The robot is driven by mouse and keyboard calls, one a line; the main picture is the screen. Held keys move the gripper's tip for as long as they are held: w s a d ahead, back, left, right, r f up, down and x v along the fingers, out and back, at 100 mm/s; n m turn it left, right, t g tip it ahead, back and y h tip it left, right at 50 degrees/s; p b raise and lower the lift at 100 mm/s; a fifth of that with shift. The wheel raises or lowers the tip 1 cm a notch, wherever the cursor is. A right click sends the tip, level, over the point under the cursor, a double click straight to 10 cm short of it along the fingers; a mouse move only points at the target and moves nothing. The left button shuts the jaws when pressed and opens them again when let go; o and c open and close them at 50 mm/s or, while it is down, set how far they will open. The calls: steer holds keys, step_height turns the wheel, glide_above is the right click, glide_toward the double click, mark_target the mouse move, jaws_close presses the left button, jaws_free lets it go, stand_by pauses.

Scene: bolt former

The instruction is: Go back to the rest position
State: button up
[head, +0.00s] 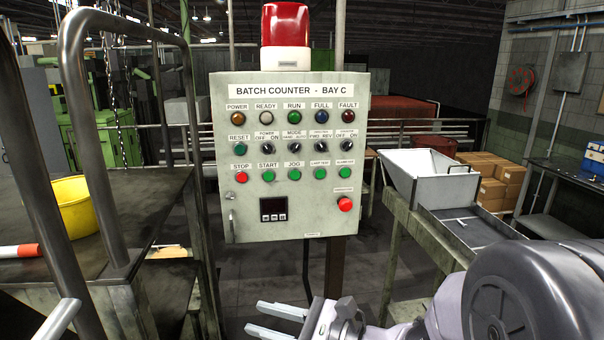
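My gripper (278,318) is at the bottom middle of the head view, below the control panel. Its two fingers point left and stand apart with a gap between them. Nothing shows between them. The control panel (330,222) is a pale box labelled "BATCH COUNTER - BAY C". It carries rows of lamps, switches and buttons, and a small dark display (273,210). A red mushroom button (345,204) sits at its lower right. My gripper is apart from the panel. My arm comes in from the lower right.
A red beacon (286,32) tops the panel. Metal handrails (78,130) and a yellow bucket (76,208) on a platform are at left. A metal hopper (418,172) and tray (463,228) stand at right. Cardboard boxes (493,180) are behind them. Floor shows below the panel.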

steer(key=s+d+f+n+g+h+b, duration=0.25)
steer(key=s+f+n+b, duration=0.25)
steer(key=s, duration=0.3)
steer(key=s+d+f+n+g+h+b, duration=0.2)
steer(key=s+f+n+h+b, duration=0.3)
steer(key=s, duration=0.4)
steer(key=s+d+f+n+t+h+b, duration=0.1)
steer(key=d+f+n+t+h+b, duration=0.1)
steer(key=d, duration=0.4)
steer(key=s+d+f+n+t+h+b, duration=0.1)
steer(key=d+n+h, duration=0.2)
steer(key=d, duration=0.3)
steer(key=shift+s+d+f+t+b, duration=0.3)
steer(key=shift+d+f+t+b, duration=0.05)
steer(key=shift+d+b, duration=0.05)
steer(key=shift+h, duration=0.25)
